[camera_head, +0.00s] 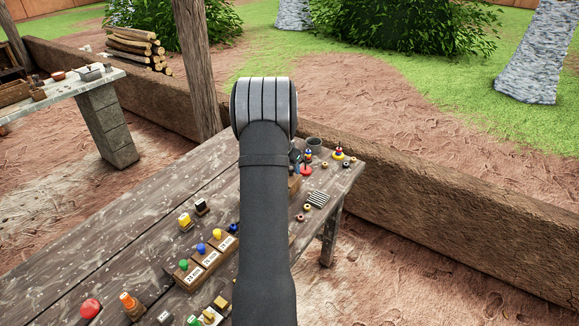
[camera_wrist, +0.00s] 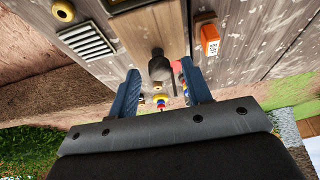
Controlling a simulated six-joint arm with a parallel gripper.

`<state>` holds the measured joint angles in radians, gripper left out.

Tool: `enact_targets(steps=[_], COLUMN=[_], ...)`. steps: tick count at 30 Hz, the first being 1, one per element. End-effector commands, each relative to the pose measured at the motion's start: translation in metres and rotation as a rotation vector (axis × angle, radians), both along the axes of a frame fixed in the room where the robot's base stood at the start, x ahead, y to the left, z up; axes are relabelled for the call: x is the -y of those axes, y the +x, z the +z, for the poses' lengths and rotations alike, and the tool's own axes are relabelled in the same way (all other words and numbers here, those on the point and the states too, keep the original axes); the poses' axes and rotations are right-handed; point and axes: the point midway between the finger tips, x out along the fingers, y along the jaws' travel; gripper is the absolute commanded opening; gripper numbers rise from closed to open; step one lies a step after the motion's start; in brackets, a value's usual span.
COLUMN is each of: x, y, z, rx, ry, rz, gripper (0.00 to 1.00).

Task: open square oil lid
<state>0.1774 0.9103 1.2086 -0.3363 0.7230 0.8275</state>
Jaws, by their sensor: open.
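My gripper (camera_wrist: 160,67) is open in the wrist view, its two blue fingers apart. A dark rounded knob-like piece (camera_wrist: 158,68) shows between the fingertips, with a gap on each side. It stands at the edge of a light brown wooden block or box (camera_wrist: 150,28). I cannot tell for certain whether this is the square oil lid. In the head view, my arm hides most of the gripper and of this spot; only a sliver of a brown wooden box (camera_head: 294,184) shows beside the arm.
A striped plate (camera_head: 318,199), coloured rings and a dark cup (camera_head: 314,144) stand on the right of the table (camera_head: 130,230). Yellow (camera_head: 184,220) and black (camera_head: 201,206) pieces and a labelled wooden rack (camera_head: 205,262) stand left of my arm.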

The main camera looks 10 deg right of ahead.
Motion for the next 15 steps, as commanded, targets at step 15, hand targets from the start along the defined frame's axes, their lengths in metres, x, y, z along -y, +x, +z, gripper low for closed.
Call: enact_targets(steps=[15], x=[-0.02], y=[-0.02], z=[0.071], rx=[0.004], ry=[-0.002], rz=[0.001], gripper=[0.45])
